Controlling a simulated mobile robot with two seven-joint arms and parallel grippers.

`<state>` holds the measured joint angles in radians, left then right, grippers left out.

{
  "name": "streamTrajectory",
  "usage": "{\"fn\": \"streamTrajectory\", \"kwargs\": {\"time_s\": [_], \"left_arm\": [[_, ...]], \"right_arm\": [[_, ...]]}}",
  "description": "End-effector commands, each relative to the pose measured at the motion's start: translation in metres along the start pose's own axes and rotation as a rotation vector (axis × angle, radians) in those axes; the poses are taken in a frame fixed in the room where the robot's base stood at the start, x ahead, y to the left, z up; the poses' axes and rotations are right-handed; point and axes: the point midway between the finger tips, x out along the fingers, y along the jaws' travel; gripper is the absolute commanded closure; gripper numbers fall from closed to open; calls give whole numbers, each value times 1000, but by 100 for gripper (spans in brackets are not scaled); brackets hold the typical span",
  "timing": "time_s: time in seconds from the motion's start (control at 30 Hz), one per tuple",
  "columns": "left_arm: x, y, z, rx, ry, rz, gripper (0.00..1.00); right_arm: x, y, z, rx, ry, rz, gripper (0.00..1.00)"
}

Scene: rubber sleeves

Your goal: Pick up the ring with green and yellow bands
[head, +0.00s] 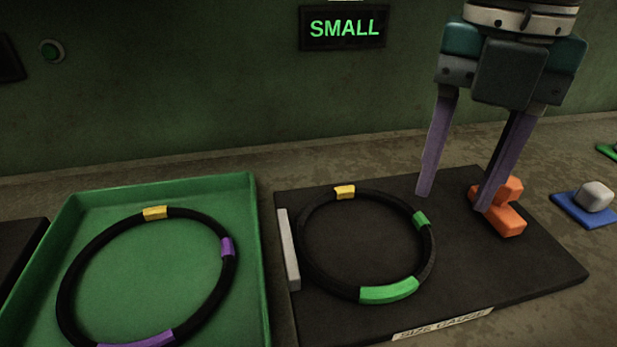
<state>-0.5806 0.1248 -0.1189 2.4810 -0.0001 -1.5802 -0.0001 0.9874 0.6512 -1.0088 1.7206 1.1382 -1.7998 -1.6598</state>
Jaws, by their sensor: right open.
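The black ring with green and yellow bands (430,265) lies flat on the dark size gauge board (530,270). It has one yellow band at the back, a small green band at the right and a long green band at the front. My right gripper (453,203) is open above the board, with its two purple fingers apart and nothing between them. Its left finger is just behind and right of the ring. Its right finger overlaps an orange block (505,218) in the picture; contact cannot be told. My left gripper is not in view.
A green tray (262,260) at the left holds a black ring with yellow and purple bands (75,270). A grey bar (288,250) stands on the board beside the ring's left side. A grey lump on a blue plate (590,207) is at the right. A wall sign (344,28) reads SMALL.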

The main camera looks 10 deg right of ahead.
Motion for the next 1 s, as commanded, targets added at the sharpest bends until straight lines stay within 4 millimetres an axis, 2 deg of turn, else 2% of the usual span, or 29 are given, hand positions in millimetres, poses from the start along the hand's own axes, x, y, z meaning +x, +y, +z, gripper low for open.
{"fn": "streamTrajectory", "kwargs": {"time_s": [0.1,0.37,0.6,0.9,1.0], "left_arm": [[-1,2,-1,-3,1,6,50],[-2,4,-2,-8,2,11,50],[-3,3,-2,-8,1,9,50],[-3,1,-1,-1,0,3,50],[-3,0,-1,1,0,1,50]], "right_arm": [[19,-1,-1,0,3,-4,51],[45,0,-3,0,2,-2,51],[82,-1,-6,1,2,-2,51],[89,-1,-5,-1,-2,1,51],[89,-1,-5,-1,-2,1,60]]}}
